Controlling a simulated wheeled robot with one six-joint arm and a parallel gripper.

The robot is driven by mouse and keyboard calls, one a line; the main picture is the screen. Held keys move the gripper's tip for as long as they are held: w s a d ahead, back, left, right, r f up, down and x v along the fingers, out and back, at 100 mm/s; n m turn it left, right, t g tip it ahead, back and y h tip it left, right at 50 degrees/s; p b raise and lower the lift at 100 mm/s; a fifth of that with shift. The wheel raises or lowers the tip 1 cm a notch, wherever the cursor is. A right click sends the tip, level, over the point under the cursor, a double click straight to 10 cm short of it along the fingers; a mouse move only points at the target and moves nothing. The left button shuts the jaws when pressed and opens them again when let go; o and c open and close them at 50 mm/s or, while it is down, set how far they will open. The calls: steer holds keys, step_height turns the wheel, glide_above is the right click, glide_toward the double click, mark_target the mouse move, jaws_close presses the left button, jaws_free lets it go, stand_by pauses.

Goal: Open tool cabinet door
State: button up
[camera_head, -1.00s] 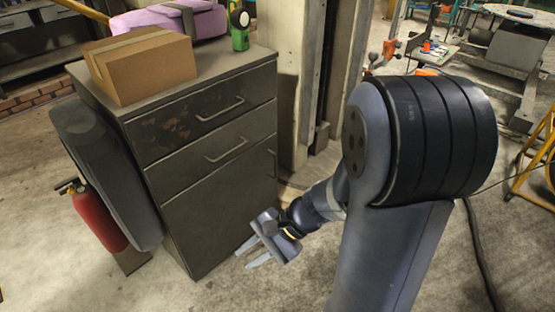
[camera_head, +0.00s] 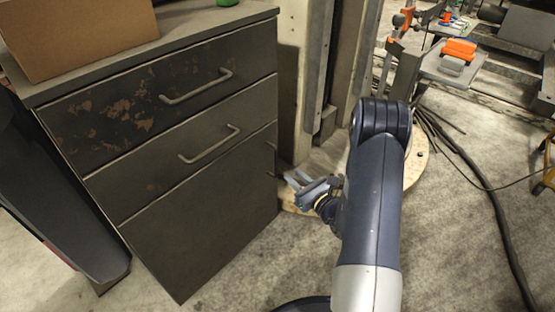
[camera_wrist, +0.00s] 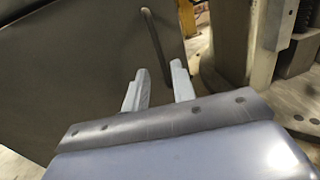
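The grey tool cabinet has a plain lower door (camera_head: 205,225), which sits closed below two drawers; the door also fills the left of the wrist view (camera_wrist: 75,70). Its upright bar handle (camera_head: 271,160) is near the door's right edge. In the wrist view the handle (camera_wrist: 151,38) runs down toward the space between my fingertips. My gripper (camera_head: 291,181) is just right of the handle in the head view. In the wrist view my gripper (camera_wrist: 160,76) is open, with a clear gap between its fingers. I cannot tell whether the handle's lower end is between them.
A cardboard box (camera_head: 85,35) stands on the cabinet top. The upper drawer handle (camera_head: 196,87) and second drawer handle (camera_head: 209,144) stick out. A pale column (camera_head: 293,85) rises close behind the cabinet's right side. Bare floor (camera_head: 235,280) lies before the door.

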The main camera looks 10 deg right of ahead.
steer(key=b, duration=0.2)
glide_above(276, 176)
steer(key=shift+w, duration=0.3)
steer(key=shift+c, duration=0.5)
jaws_close()
